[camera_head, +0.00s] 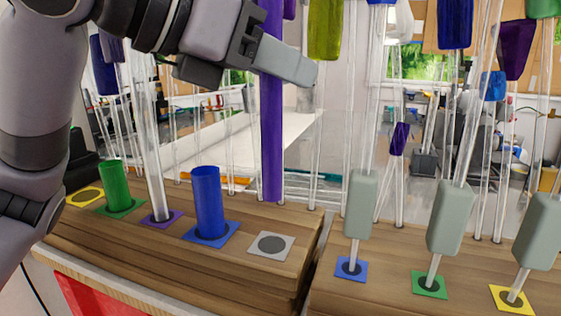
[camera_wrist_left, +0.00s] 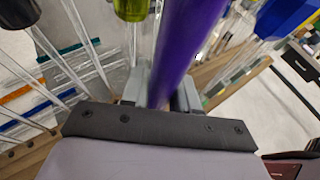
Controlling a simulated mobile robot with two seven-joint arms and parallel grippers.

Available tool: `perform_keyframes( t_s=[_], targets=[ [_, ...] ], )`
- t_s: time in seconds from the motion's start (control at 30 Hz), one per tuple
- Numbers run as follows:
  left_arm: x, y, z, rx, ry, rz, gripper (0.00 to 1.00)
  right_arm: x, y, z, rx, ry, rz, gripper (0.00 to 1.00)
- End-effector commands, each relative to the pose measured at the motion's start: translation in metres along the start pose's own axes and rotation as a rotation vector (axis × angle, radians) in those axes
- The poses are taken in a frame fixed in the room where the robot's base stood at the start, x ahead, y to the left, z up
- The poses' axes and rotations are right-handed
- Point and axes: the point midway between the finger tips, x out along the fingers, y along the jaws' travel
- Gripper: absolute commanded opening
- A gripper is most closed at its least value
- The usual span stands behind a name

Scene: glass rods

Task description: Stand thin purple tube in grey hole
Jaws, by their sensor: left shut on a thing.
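The thin purple tube (camera_head: 272,140) is upright in my left gripper (camera_head: 278,60), which is shut on it high up. It also shows in the left wrist view (camera_wrist_left: 188,40), rising between the fingers (camera_wrist_left: 160,92). The tube's lower end hangs free in the head view, just above and behind the grey-square hole (camera_head: 271,245) in the picture. The hole is dark, round and empty on the wooden block. How far the end is from the hole in depth I cannot tell. My right gripper is not in view.
A blue tube (camera_head: 208,200) and a green tube (camera_head: 115,187) stand in the wooden block (camera_head: 160,250) left of the grey square. A clear rod (camera_head: 154,150) stands between them. Several clear rods rise behind. Grey-green blocks (camera_head: 360,205) on rods stand at the right.

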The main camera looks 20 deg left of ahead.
Motion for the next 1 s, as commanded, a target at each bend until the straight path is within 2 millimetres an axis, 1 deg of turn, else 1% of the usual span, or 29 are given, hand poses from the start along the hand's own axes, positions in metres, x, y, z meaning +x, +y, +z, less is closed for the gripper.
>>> perform_keyframes(
  t_s=[0.03,0.1,0.2,0.3,0.5,0.7,0.8,1.0],
  targets=[
    [0.006,0.000,-0.015,0.000,0.003,-0.002,0.00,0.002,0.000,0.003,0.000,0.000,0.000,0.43],
    [0.013,0.000,-0.031,0.000,0.002,-0.001,0.00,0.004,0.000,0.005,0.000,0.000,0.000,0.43],
    [0.021,0.000,-0.050,-0.001,0.001,-0.002,0.00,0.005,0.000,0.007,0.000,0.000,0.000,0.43],
    [0.026,0.000,-0.064,-0.001,0.000,-0.001,0.00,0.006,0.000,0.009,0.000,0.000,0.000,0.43],
    [0.031,0.000,-0.076,0.001,-0.002,-0.001,0.00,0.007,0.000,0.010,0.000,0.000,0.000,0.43],
    [0.042,0.000,-0.100,0.000,0.001,-0.001,0.00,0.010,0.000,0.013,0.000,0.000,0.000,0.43],
    [0.044,0.000,-0.107,0.001,0.000,-0.002,0.00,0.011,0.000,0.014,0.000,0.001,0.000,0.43],
    [0.044,0.000,-0.108,0.002,-0.003,-0.001,0.00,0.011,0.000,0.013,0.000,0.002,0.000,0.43]
  ],
)
